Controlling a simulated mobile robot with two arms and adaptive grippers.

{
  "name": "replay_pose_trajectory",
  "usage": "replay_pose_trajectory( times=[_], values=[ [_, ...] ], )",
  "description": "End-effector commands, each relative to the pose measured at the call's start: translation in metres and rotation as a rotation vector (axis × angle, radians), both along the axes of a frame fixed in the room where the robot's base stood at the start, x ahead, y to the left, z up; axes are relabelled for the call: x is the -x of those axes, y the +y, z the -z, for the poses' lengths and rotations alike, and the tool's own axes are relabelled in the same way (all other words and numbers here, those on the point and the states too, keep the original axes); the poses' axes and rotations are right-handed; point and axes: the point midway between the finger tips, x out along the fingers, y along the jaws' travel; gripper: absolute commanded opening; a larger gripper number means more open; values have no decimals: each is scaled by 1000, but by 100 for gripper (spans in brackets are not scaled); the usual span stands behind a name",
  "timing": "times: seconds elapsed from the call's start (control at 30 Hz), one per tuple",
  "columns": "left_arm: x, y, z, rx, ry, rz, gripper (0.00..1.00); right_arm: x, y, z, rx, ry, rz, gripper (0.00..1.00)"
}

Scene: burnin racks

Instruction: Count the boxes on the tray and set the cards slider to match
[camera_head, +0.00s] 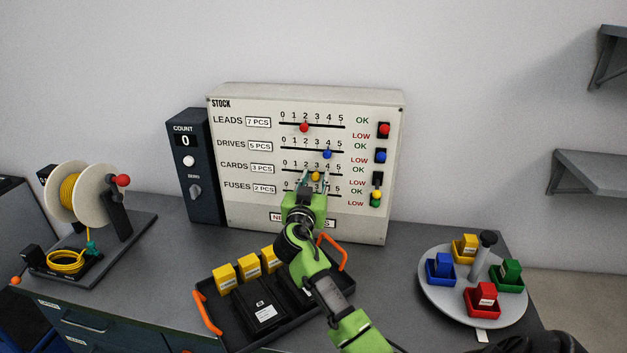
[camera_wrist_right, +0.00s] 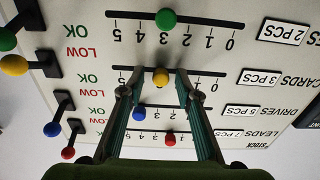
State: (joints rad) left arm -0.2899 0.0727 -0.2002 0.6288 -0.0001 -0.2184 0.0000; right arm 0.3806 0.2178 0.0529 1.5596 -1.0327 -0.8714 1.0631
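The stock panel (camera_head: 360,110) stands upright at the back of the bench. Its cards row has a yellow slider knob (camera_head: 316,176) at about 3, and its label reads 3 PCS. In the right wrist view, which is upside down, the yellow knob (camera_wrist_right: 161,77) sits between the fingers of my right gripper (camera_wrist_right: 159,84), with gaps on both sides. My right gripper (camera_head: 315,180) is open at the cards row. The black tray (camera_head: 213,318) with orange handles holds three visible yellow boxes (camera_head: 249,266) and several black boxes (camera_head: 265,313). My arm hides part of the tray. My left gripper is out of view.
A count unit (camera_head: 184,150) showing 0 stands left of the panel. A cable reel (camera_head: 75,192) is at the left. A round turntable (camera_head: 440,298) with coloured bins stands at the right. Red, blue and green slider knobs lie close to the cards row.

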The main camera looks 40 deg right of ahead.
Motion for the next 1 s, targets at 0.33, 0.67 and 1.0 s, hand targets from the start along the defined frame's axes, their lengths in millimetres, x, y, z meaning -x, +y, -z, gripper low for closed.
replay_pose_trajectory(
  times=[0.33, 0.67, 1.0],
  values=[
    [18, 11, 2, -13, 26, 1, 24, 1, 2, 0, -1, -1, 0, 32],
    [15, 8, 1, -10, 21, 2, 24, 35, 44, 2, -6, -1, -3, 32],
    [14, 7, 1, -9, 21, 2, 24, 72, 86, 1, -1, 1, -1, 32]
  ],
)
